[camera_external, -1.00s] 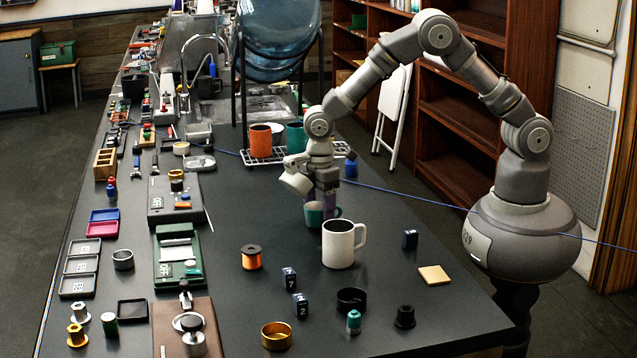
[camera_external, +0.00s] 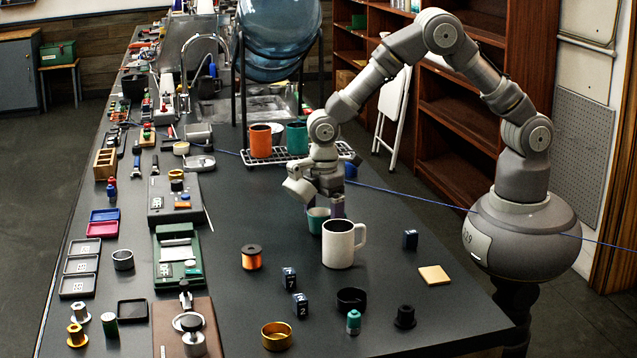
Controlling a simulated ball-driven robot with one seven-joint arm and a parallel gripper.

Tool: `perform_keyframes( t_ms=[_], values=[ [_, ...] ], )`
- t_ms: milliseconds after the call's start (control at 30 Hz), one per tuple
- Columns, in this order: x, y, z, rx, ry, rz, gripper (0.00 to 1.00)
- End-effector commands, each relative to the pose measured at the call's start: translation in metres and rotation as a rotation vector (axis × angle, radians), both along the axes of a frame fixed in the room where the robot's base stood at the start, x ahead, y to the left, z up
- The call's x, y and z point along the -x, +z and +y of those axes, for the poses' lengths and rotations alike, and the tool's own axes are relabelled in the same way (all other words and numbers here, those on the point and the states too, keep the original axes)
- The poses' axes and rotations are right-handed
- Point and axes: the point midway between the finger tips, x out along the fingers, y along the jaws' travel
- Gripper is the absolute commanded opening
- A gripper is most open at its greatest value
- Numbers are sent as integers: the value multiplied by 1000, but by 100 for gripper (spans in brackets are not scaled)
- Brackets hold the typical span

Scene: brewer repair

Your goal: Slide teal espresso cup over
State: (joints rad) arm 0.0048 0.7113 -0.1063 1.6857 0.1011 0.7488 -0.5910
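The teal espresso cup (camera_external: 317,220) stands upright on the dark counter, just behind and left of the white mug (camera_external: 342,246). The mug hides part of it. My gripper (camera_external: 326,206) points down at the cup from above. One purple finger is at the cup's right side, where its handle is hidden. The other finger is not clear, so I cannot tell whether the gripper is open or shut on the cup.
A wire rack (camera_external: 265,158) with an orange cup (camera_external: 260,141) and another teal cup (camera_external: 297,138) stands behind. Counter left of the cup is clear.

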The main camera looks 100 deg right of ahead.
Motion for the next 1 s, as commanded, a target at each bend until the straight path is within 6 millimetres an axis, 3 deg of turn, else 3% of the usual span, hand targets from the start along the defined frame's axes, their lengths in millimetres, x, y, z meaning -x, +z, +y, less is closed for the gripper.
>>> perform_keyframes(
  t_ms=[267,700,1000],
  values=[
    [0,5,0,0,0,-1,94],
    [-1,71,0,0,1,-1,94],
    [0,78,0,0,0,0,94]
  ],
)
